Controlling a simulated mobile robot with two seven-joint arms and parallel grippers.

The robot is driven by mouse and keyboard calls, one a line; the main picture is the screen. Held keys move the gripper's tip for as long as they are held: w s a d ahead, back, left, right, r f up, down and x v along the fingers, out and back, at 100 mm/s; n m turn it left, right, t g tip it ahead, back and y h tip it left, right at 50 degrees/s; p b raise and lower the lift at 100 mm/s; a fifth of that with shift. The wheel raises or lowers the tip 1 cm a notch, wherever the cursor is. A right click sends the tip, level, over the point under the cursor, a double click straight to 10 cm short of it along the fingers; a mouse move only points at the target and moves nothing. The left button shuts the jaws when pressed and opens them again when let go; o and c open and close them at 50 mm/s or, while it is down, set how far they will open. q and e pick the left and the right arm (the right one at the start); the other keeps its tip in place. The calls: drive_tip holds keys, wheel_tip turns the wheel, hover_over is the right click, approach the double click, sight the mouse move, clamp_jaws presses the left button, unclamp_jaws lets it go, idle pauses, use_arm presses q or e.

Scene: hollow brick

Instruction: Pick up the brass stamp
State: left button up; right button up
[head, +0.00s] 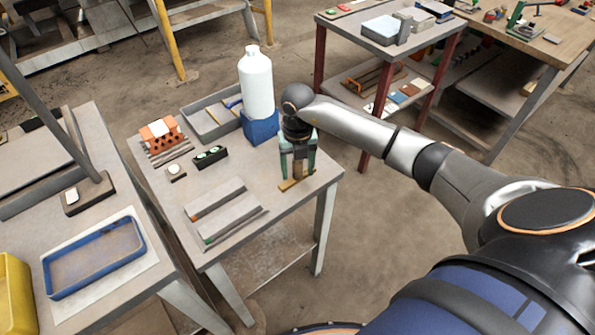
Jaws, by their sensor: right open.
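My right gripper (298,170) points down over the right corner of the grey work table (235,225). Its two fingers are apart, one on each side of a small brownish upright piece, which looks like the brass stamp (298,172). I cannot tell whether either finger touches it. The stamp appears to stand on or just behind a flat tan strip (289,185) on the table. Its upper part is hidden by the gripper. My left gripper is not in view.
A white bottle (256,82) on a blue block (260,127) stands close behind the gripper. An orange hollow brick (160,132), a grey tray (203,124), a dark level (210,157) and long grey bars (232,216) lie leftward. The table's right edge is close.

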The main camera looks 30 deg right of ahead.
drive_tip(key=shift+c, duration=0.4)
clamp_jaws()
idle(0.4)
